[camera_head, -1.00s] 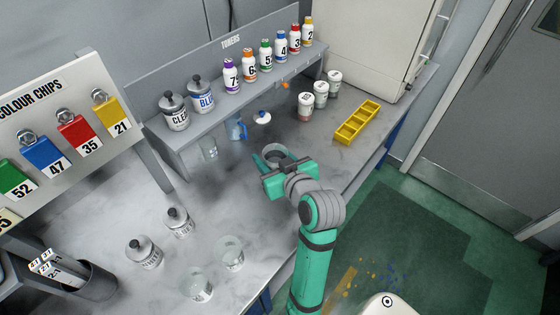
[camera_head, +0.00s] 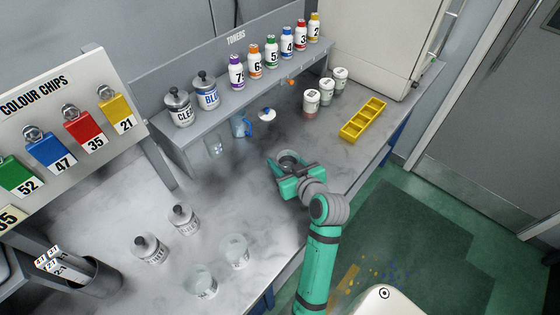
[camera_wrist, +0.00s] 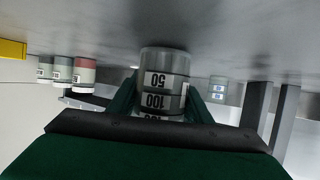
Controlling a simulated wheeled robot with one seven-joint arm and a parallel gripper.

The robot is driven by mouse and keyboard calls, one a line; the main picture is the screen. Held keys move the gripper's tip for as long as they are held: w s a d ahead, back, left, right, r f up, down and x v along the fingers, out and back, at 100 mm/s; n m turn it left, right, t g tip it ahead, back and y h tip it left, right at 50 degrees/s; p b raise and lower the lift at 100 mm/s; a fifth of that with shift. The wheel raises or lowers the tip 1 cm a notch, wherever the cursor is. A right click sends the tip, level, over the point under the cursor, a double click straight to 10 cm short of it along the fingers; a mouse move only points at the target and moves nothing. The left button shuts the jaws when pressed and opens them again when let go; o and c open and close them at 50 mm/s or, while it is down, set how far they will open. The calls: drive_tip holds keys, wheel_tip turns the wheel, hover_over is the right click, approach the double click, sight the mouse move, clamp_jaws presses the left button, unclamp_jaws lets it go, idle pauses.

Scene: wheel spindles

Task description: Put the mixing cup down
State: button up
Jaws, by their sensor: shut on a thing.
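The mixing cup (camera_head: 288,157) is a clear grey cup with measuring marks. It is between the fingers of my gripper (camera_head: 287,167), over the middle of the grey worktop (camera_head: 325,160). In the wrist view the cup (camera_wrist: 165,62) appears inverted, with 50 and 100 marks, and my gripper's green fingers (camera_wrist: 160,100) are shut on its sides. Its base is close to the worktop, with a dark shadow around it. I cannot tell whether the base touches.
A yellow tray (camera_head: 362,119) and several small tins (camera_head: 311,103) stand to the back right. Clear cups (camera_head: 235,251) and bottles (camera_head: 150,250) stand front left. Worktop around my gripper is clear.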

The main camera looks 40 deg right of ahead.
sight(288, 168)
drive_tip(key=shift+f, duration=0.1)
drive_tip(key=o, duration=1.1)
drive_tip(key=shift+a, duration=0.1)
drive_tip(key=shift+o, duration=0.7)
drive_tip(key=shift+w, duration=0.1)
drive_tip(key=shift+w+a, duration=0.1)
drive_tip(key=v, duration=1.2)
